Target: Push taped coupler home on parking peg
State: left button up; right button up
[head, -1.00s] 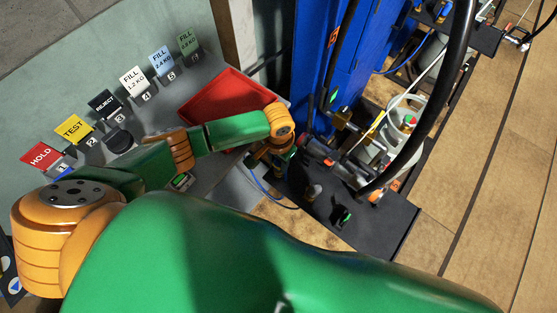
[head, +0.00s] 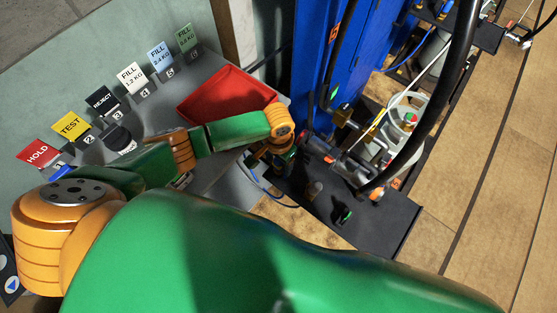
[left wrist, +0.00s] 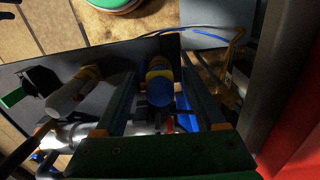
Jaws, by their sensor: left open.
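In the left wrist view, a short round piece with a blue end and a yellow band (left wrist: 160,88) stands between my two fingers; it looks like the taped coupler. It stands at the edge of a dark plate (left wrist: 115,57). My left gripper (left wrist: 164,100) is open, with a finger on each side of it; I cannot tell whether either touches. The peg beneath is hidden, so seating cannot be judged. In the head view my left gripper (head: 287,153) is low beside the blue column, its fingertips mostly hidden by my wrist. My right gripper is not in view.
A grey cylinder with a tan cap (left wrist: 72,92) and a black fitting with a green tab (head: 343,214) stand close by on the plate. A red tray (head: 215,100) lies behind my forearm. A blue column (head: 350,60) and thick black hose (head: 440,100) crowd the right.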

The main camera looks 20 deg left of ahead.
pick_arm(q)
notch_tip(320, 180, up, 7)
jog(key=shift+r+p, duration=0.1)
jog(key=shift+p, duration=0.25)
dwell(0.5)
jog(key=s+d+t+h, duration=0.2)
jog(key=s+d+h, duration=0.1)
jog(key=s+d, duration=0.3)
jog(key=s+a+n+t+y, duration=0.25)
jog(key=s+a, duration=0.35)
jog(key=a, duration=0.7)
notch_tip(320, 180, down, 16)
jog(key=s+g, duration=0.2)
jog(key=s+a+f+g, duration=0.1)
jog(key=s+f, duration=1)
jog(key=s, duration=0.1)
jog(key=shift+s+a+f, duration=0.15)
jog(key=shift+a+f, duration=0.15)
jog(key=shift+f, duration=0.05)
